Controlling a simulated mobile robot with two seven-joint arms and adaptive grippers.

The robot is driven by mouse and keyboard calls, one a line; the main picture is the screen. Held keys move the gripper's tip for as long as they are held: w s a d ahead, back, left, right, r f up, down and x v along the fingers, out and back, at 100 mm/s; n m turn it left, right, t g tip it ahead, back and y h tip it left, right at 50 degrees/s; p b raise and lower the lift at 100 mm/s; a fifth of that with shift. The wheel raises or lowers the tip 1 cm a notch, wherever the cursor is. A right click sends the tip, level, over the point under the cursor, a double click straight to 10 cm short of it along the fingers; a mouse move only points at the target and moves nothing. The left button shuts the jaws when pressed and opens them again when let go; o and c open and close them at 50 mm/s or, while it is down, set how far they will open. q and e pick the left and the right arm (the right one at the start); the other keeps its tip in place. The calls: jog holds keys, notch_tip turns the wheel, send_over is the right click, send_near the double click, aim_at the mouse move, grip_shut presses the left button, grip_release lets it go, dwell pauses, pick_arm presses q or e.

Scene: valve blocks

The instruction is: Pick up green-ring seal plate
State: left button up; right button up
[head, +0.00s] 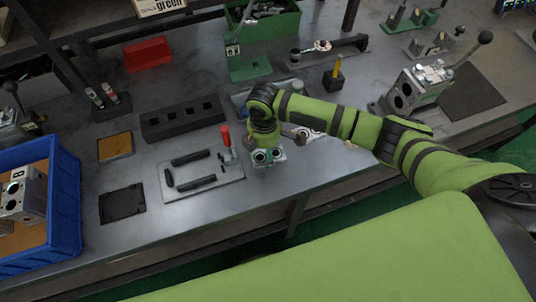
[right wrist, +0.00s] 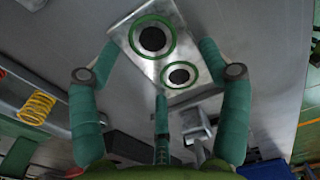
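The seal plate (right wrist: 135,62) is a light metal plate with two dark round openings, each ringed in green. In the right wrist view it lies between the fingers of my right gripper (right wrist: 158,62). Two teal fingertips are close beside its left and right edges, and a third finger points at its near edge. Firm contact cannot be made out. In the head view the plate (head: 268,158) shows near the table's front edge, just below my right gripper (head: 264,132), whose fingers are mostly hidden. My left gripper is not in view.
A fixture plate (head: 228,176) with black bars and a red-handled clamp (head: 227,138) is close on the left. A dark block with square holes (head: 183,119) stands behind it. A blue crate (head: 66,200) is far left. A yellow spring (right wrist: 37,107) shows in the wrist view.

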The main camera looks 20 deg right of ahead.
jog(key=shift+c, duration=0.4)
jog(key=shift+r, duration=0.3)
jog(key=r, duration=0.2)
jog(key=r+b, duration=0.1)
jog(key=shift+s+d+r, duration=0.2)
jog(key=shift+s+r, duration=0.05)
jog(key=shift+r, duration=0.1)
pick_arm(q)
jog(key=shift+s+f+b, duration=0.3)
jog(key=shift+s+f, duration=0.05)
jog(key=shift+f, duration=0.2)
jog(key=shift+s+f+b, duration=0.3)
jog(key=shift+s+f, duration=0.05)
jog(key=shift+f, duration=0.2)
pick_arm(e)
jog(key=s+d+r, duration=0.5)
jog(key=s+r, duration=0.1)
jog(key=s, duration=0.3)
jog(key=shift+s+d+r, duration=0.15)
jog(key=shift+d+r, duration=0.15)
jog(key=shift+d, duration=0.1)
